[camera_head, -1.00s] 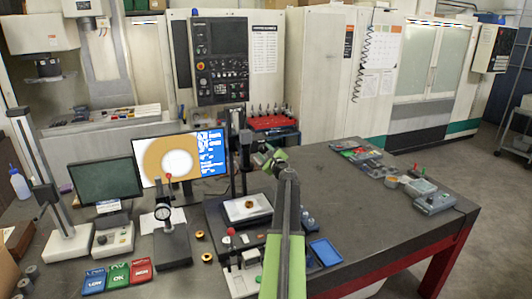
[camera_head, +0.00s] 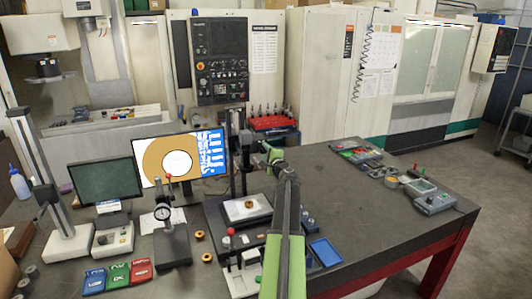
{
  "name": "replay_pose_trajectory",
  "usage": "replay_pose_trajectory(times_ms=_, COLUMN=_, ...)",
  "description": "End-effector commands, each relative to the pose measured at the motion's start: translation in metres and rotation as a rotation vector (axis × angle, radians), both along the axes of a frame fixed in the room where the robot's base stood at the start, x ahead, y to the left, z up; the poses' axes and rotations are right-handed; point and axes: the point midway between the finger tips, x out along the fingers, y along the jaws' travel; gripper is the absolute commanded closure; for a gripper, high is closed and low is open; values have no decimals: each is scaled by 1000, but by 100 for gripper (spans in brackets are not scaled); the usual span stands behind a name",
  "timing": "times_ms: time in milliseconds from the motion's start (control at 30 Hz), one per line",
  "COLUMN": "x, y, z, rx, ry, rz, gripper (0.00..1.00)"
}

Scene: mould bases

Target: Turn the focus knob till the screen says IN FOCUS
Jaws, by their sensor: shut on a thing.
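The lit screen (camera_head: 162,162) stands at the back of the table. It shows a tan ring around a white disc with a dark, crisp edge, beside a blue panel of white text too small to read. The focus knob cannot be made out; it is hidden by my gripper (camera_head: 267,157) at the dark microscope column (camera_head: 239,165). My gripper is at the column's right side, shut on what appears to be the knob. A brass ring (camera_head: 249,204) lies on the white stage plate (camera_head: 238,211) below the column.
A dial gauge stand (camera_head: 172,235) and loose brass rings (camera_head: 207,257) stand left of the microscope. Blue, green and red trays (camera_head: 118,274) lie at front left. A blue tray (camera_head: 326,252) lies right of my arm. The table's right middle (camera_head: 385,225) is clear.

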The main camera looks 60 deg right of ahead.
Motion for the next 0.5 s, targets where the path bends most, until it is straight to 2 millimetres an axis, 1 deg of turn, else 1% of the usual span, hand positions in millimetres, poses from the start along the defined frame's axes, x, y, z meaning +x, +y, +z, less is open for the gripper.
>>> replay_pose_trajectory(times_ms=433, x=-1, y=1, z=-2, rx=-8, ry=9, rz=0, gripper=100)
replay_pose_trajectory(times_ms=467, x=-1, y=1, z=-1, rx=-8, ry=9, rz=0, gripper=59)
replay_pose_trajectory(times_ms=500, x=-1, y=1, z=-1, rx=-8, ry=8, rz=0, gripper=53)
